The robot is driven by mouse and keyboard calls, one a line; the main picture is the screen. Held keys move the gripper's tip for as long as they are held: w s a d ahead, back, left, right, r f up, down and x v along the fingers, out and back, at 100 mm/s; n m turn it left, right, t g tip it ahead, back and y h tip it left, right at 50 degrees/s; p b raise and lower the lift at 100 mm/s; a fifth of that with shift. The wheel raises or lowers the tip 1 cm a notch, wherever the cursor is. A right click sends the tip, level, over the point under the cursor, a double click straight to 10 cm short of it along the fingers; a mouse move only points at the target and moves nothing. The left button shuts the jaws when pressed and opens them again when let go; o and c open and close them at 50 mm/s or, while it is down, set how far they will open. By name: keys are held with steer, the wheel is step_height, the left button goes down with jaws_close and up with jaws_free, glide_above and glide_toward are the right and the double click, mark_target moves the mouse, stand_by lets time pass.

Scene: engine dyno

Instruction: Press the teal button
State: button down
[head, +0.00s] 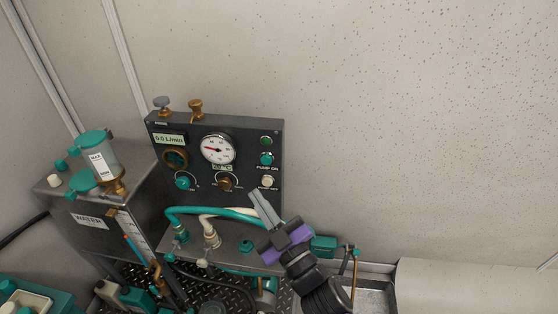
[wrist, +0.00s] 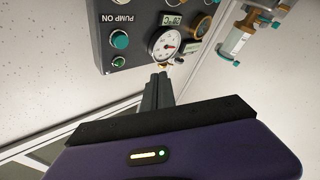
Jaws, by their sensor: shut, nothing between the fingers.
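The teal button (head: 266,158) is on the right side of the dark control panel (head: 203,128), above the label "PUMP ON". In the wrist view, which shows the panel upside down, the teal button (wrist: 120,39) is up and left of my fingertips. My gripper (head: 254,193) is shut and empty, its fingers pointing up toward the panel's lower right. In the head view the tips appear below the teal button and apart from it. In the wrist view the fingertips (wrist: 160,76) overlap the panel's edge near the gauge. Their depth to the panel is unclear.
A green lamp (head: 266,141) is above the teal button and a cream button (head: 267,182) below it. A pressure gauge (head: 218,149) and knobs are to the left. Teal and cream hoses (head: 205,212) arch below the panel. A water tank (head: 95,210) stands left.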

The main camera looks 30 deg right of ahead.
mark_target(266, 159)
stand_by(0.3)
steer(key=w+d+p, duration=0.3)
steer(key=w+d, duration=0.2)
steer(key=w, duration=0.2)
stand_by(0.4)
steer(key=shift+w+p, duration=0.1)
steer(key=shift+p, duration=0.2)
stand_by(1.6)
steer(key=shift+w+d, duration=0.3)
steer(key=shift+w+d+p, duration=0.3)
steer(key=shift+w, duration=0.1)
stand_by(0.9)
stand_by(0.4)
steer(key=shift+s+a, duration=0.55)
steer(key=shift+s, duration=0.2)
